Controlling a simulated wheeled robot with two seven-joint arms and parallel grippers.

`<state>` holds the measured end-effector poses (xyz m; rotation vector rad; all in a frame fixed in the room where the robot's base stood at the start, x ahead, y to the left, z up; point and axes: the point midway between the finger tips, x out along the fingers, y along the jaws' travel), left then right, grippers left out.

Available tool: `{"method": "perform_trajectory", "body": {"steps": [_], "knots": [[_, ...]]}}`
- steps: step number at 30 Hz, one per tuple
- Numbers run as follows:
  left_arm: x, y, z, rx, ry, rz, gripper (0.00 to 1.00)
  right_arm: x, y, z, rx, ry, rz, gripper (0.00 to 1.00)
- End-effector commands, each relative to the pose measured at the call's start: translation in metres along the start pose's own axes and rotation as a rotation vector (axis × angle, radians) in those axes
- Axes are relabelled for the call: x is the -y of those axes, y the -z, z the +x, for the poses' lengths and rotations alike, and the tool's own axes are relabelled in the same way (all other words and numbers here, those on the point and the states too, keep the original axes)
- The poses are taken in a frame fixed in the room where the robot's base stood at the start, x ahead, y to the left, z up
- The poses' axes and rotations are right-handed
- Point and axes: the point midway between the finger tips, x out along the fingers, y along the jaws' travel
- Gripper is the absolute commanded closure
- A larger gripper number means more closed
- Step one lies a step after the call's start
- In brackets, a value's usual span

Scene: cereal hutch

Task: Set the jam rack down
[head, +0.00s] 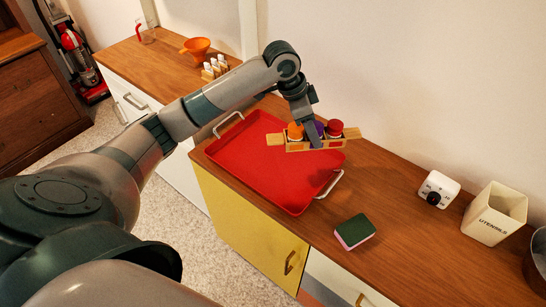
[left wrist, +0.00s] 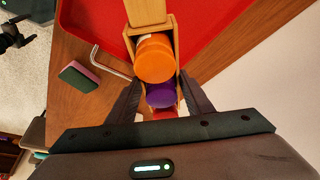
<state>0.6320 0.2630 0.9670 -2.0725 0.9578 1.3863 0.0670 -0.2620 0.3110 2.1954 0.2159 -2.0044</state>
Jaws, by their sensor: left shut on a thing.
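The jam rack (head: 298,147) is a narrow wooden carrier with end tabs and three jars, with orange, purple and red lids. My left gripper (head: 313,137) comes down from above and is shut across the rack's middle, at the purple-lidded jar. In the left wrist view the fingers (left wrist: 159,86) stand either side of the rack, near the orange lid (left wrist: 155,60) and purple lid (left wrist: 161,95). The rack looks level over the far right part of the red tray (head: 270,178). Any gap beneath it is hard to judge.
The tray has raised edges and metal handles (head: 329,185). A green and pink sponge (head: 354,231) lies front right of it. A white timer (head: 439,189) and a utensils holder (head: 496,212) stand right.

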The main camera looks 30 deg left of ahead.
Motion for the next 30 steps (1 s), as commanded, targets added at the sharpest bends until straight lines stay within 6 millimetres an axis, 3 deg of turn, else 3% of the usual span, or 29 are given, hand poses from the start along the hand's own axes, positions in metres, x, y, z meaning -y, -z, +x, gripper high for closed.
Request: {"method": "perform_trajectory", "body": {"steps": [8,21,30], "knots": [[0.008,-0.024,0.002,0.003,0.0,-0.003,0.78,-0.001,0.001,-0.008,0.0,-0.001,0.0,0.08],[0.037,-0.105,0.016,0.002,0.0,-0.003,0.78,0.013,0.005,-0.031,-0.003,0.013,0.004,0.08],[0.045,-0.126,0.022,-0.002,0.002,0.001,0.78,0.008,0.005,-0.035,-0.002,0.009,0.002,0.08]]}}
